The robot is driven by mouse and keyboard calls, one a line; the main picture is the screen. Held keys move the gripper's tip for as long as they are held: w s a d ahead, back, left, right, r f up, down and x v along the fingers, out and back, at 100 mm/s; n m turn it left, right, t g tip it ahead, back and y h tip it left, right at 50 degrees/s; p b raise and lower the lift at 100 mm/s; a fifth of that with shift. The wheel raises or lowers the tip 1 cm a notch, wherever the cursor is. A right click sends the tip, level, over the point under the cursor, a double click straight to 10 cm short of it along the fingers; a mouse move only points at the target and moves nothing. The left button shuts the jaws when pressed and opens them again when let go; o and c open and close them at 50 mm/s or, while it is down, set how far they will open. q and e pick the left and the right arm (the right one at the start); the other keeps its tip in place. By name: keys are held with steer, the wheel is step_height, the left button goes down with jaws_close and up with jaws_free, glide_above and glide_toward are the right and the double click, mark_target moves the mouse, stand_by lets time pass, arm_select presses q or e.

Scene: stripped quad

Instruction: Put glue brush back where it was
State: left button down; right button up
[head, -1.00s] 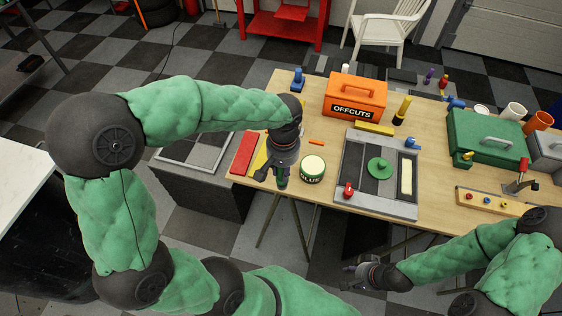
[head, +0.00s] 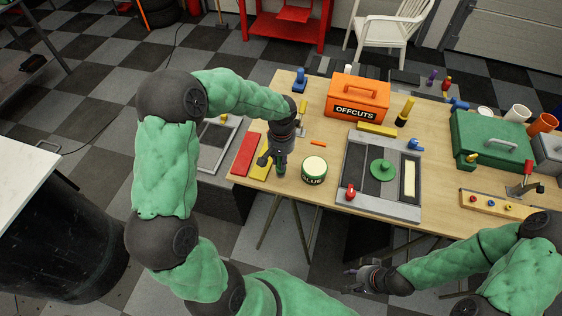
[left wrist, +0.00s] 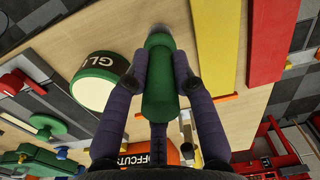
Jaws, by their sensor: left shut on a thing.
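The glue brush has a green handle (left wrist: 160,80) with a grey metal part at its far end. It also shows small in the head view (head: 281,169). My left gripper (head: 278,163) is shut on the handle, with one finger on each side in the left wrist view (left wrist: 160,72). It is over the table's near left part, just left of the glue tin (head: 314,172). The tin is green with a pale top and also shows in the left wrist view (left wrist: 98,82). The brush's tip is hard to make out. My right gripper (head: 355,279) appears open and empty, off the table's front edge.
Red (head: 243,154) and yellow (head: 261,166) strips lie left of the brush. An orange OFFCUTS box (head: 357,97) stands behind. A grey tray (head: 398,208) with a green knob lies right of the tin. A green toolbox (head: 490,135) is further right.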

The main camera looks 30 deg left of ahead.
arm_select(q)
steer(key=shift+f, duration=0.5)
steer(key=shift+f, duration=0.15)
steer(key=c, duration=1)
jaws_free()
steer(key=shift+r, duration=0.2)
step_height(320, 180, up, 12)
steer(key=shift+f+p, duration=0.1)
steer(key=shift+p, duration=0.6)
